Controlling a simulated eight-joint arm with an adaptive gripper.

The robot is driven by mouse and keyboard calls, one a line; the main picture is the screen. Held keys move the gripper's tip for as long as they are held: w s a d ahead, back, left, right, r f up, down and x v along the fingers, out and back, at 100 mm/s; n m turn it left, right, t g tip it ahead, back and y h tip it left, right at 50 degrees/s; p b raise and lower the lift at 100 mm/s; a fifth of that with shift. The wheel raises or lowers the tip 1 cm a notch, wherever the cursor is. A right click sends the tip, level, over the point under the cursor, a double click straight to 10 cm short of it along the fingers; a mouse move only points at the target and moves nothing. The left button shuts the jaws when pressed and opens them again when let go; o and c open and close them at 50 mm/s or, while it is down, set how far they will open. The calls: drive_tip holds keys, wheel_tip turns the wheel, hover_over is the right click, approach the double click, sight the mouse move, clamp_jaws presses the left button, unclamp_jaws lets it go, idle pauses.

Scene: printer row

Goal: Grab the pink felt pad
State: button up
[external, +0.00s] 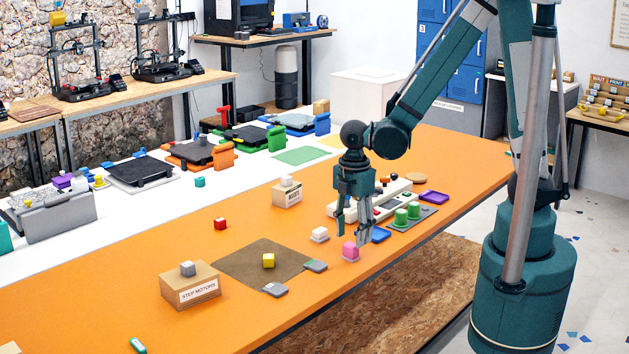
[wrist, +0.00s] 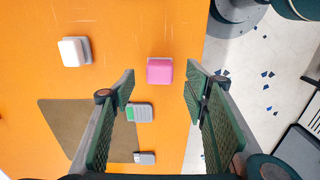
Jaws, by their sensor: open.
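The pink felt pad (external: 350,251) shows as a small pink block on a thin pale base, on the orange table near its front edge. In the wrist view the pink pad (wrist: 160,70) lies between the lines of the two fingers, just beyond their tips. My gripper (external: 352,232) is open and empty, pointing down over the pad. I cannot tell the exact height between the fingertips and the pad.
A grey-green piece (external: 316,266) lies by the brown mat (external: 238,262).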

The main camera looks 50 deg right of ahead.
sight(351, 244)
drive_tip(key=shift+f, duration=0.15)
drive_tip(key=shift+a+f+b, duration=0.15)
drive_tip(key=shift+f+b, duration=0.55)
drive_tip(key=shift+f, duration=1.9)
drive_tip(key=c, duration=1)
